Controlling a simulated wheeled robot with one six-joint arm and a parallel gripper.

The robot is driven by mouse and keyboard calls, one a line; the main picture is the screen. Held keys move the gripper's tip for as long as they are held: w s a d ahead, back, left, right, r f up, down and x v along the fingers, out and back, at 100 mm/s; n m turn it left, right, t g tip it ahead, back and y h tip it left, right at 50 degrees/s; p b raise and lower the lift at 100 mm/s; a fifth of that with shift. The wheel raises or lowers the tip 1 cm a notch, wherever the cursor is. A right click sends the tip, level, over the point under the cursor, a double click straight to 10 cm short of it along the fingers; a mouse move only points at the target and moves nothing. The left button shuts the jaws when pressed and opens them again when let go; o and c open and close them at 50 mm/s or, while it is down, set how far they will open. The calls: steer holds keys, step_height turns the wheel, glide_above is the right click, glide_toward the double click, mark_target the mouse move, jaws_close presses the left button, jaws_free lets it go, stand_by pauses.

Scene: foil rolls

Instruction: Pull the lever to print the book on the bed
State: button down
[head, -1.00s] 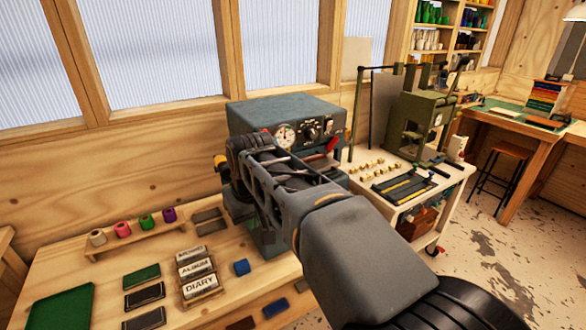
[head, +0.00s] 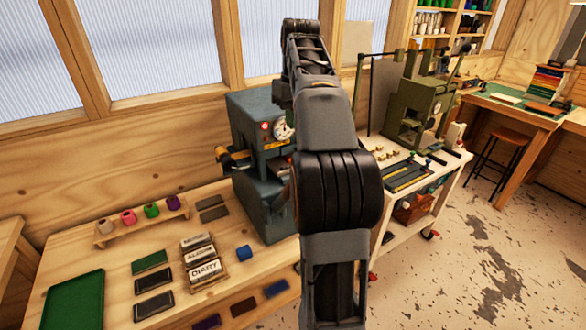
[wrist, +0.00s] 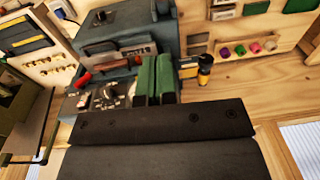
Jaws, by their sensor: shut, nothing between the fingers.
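The blue-grey press (head: 262,130) stands on the wooden bench, partly hidden behind my arm in the head view. In the wrist view, the press (wrist: 150,25) shows its dial panel, a black knob and a lever with a red handle (wrist: 83,80). My gripper (wrist: 157,78) shows as two green fingers close together, shut and empty. It is above the press, to the right of the red handle in that view, apart from it as far as I can tell. The lever is hidden by my arm in the head view.
A gold foil roll (head: 238,160) sits at the press's left side. Colored foil rolls (head: 150,210) stand on a wooden rack. Title blocks (head: 203,258) and a green tray (head: 75,300) lie on the bench. An olive press (head: 420,110) stands on a white cart to the right.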

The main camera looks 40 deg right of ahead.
steer(key=f, duration=0.8)
steer(key=a+f+b, duration=0.1)
steer(key=f, duration=0.3)
steer(key=shift+s+f, duration=0.1)
steer(key=shift+s, duration=0.3)
steer(key=shift+s+a+f, duration=0.15)
steer(key=shift+s+f, duration=0.15)
steer(key=shift+f, duration=0.25)
